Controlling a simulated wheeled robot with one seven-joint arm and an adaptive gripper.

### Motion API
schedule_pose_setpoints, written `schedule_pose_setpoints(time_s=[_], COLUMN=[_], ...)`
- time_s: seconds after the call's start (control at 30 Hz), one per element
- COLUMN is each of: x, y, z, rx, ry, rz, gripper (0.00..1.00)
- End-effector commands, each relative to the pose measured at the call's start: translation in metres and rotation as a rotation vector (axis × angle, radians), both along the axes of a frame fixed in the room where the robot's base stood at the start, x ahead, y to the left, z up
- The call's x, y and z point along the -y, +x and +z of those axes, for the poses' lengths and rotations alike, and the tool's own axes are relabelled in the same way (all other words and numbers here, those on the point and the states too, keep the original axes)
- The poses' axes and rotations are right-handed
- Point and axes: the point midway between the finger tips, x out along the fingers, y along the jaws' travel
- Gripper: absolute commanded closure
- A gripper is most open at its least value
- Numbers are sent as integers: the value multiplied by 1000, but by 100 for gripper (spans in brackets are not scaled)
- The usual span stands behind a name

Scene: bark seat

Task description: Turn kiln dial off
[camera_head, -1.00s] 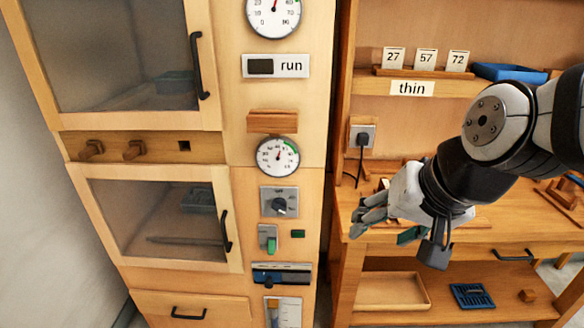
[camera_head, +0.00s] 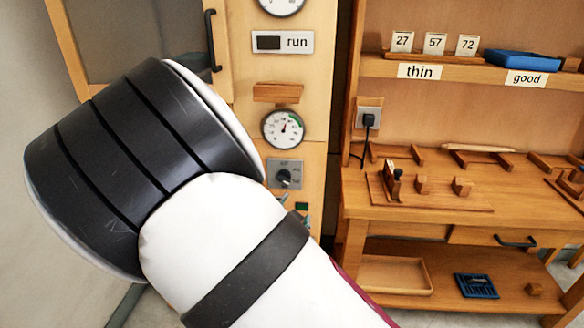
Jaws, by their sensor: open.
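The kiln dial (camera_head: 285,175), a dark round knob on a grey plate, sits on the pale wooden kiln front below a round gauge (camera_head: 283,129). Its pointer is small, and I cannot read its setting. My arm crosses the left and lower middle of the view and covers much of the kiln. My gripper (camera_head: 294,211) is mostly hidden behind the arm; only small greenish tips seem to show just below the dial plate. It is open, with nothing visible in it. I cannot tell whether it touches the panel.
A "run" sign (camera_head: 283,42) and a wooden block (camera_head: 278,92) are above the gauge. A workbench (camera_head: 400,205) with wooden pieces stands right, under a shelf holding number cards and a blue tray (camera_head: 522,59).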

Motion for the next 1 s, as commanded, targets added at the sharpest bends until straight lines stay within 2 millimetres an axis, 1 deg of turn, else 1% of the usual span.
schedule_pose_setpoints(time_s=[0.03, 0.2, 0.33, 0.47, 0.57, 1.0], x=[-11, -34, -43, -45, -44, -41], y=[-1, -4, -7, -2, 10, 94], z=[-5, 1, 4, 6, 5, 5], rx=[60, 236, 303, 324, 323, 321], ry=[-24, -53, -61, -61, -61, -62], rz=[17, 56, 77, 82, 81, 81], gripper=[43, 43, 43, 43, 43, 43])
